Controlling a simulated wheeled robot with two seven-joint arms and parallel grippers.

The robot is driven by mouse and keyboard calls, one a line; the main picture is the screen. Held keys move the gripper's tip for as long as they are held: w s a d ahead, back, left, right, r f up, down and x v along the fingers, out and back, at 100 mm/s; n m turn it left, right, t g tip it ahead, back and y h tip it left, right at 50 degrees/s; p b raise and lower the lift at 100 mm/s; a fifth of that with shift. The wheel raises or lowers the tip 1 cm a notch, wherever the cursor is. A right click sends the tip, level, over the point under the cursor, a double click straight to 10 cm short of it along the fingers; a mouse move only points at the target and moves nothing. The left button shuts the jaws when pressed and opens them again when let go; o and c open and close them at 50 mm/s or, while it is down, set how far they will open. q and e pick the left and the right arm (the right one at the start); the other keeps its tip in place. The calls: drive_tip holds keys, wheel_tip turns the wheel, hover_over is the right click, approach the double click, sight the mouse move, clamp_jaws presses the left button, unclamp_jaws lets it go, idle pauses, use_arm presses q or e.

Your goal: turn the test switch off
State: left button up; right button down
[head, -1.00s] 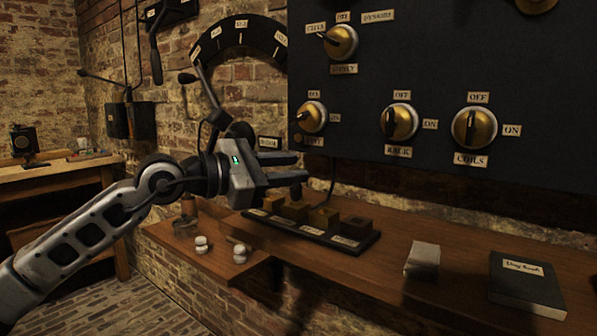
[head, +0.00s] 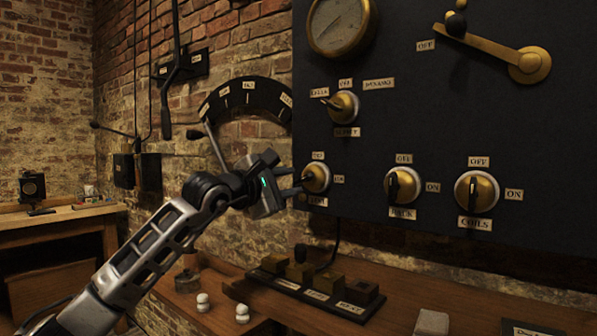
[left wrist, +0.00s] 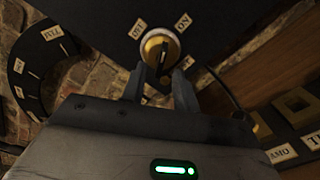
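The test switch (head: 317,178) is a round brass knob with a dark handle, at the lower left of the black panel. Labels sit above it, to its right and below it. In the left wrist view the knob (left wrist: 160,48) is straight ahead, with OFF at its upper left and ON at its upper right; I cannot tell clearly which label the handle points to. My left gripper (head: 296,185) is open, its two fingers (left wrist: 160,88) just short of the knob and partly overlapping it in view. Contact is not clear. My right gripper is not in view.
The rack knob (head: 403,186) and coils knob (head: 477,191) are to the right on the panel. A cell selector knob (head: 342,106) is above. A lever (head: 490,50) and gauge (head: 338,22) are higher. A shelf below holds a row of brass blocks (head: 318,278).

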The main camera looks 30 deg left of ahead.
sight(300, 180)
use_arm(q)
drive_tip(key=shift+w+d, duration=0.15)
drive_tip(key=shift+w, duration=1.65)
clamp_jaws()
